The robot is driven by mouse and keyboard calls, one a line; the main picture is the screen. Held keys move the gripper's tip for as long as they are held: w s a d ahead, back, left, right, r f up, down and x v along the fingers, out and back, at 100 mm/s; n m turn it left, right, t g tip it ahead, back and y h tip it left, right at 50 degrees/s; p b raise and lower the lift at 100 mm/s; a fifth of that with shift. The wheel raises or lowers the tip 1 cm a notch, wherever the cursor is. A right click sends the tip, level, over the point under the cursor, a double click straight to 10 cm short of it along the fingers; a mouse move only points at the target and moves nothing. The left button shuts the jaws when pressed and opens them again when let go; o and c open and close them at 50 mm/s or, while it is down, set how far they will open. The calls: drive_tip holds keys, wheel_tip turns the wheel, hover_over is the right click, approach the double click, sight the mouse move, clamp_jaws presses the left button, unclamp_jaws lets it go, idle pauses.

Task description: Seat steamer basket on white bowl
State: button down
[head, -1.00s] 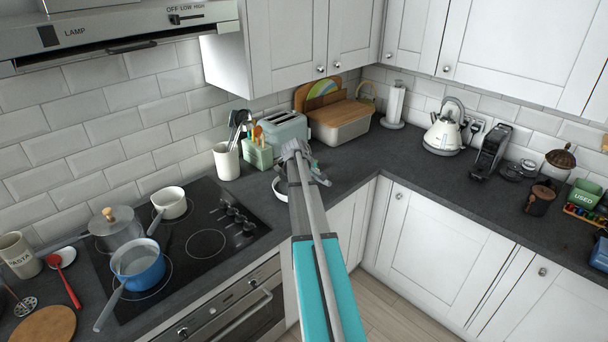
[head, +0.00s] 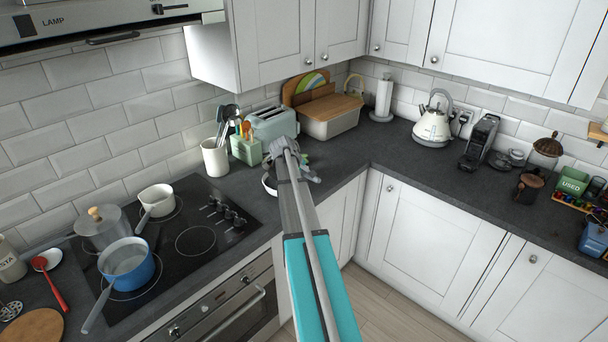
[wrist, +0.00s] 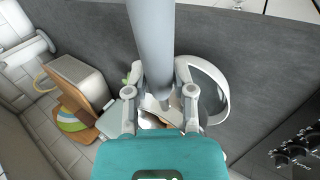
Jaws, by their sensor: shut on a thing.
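My gripper (head: 284,150) is over the worktop in front of the toaster, at the far end of my outstretched arm. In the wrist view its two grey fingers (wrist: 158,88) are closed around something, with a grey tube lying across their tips. The steamer basket cannot be made out clearly; what is between the fingers is mostly hidden. A white curved rim, apparently the white bowl (wrist: 222,84), shows just right of the fingers. In the head view only a sliver of this bowl (head: 267,187) shows, left of and below my gripper. Whether basket and bowl touch is hidden.
A green toaster (head: 272,122), utensil crock (head: 215,158) and bread bin (head: 330,122) stand behind my gripper. The hob (head: 195,243) with pans is at left. The slate worktop (head: 375,150) is clear to the right, up to the kettle (head: 433,125).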

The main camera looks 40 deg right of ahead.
drive_tip(key=shift+f+b, duration=2.5)
drive_tip(key=shift+f, duration=0.3)
drive_tip(key=shift+c, duration=1.9)
unclamp_jaws()
drive_tip(key=o, duration=0.4)
drive_tip(key=shift+r+p, duration=3.95)
drive_tip(key=shift+r, duration=0.05)
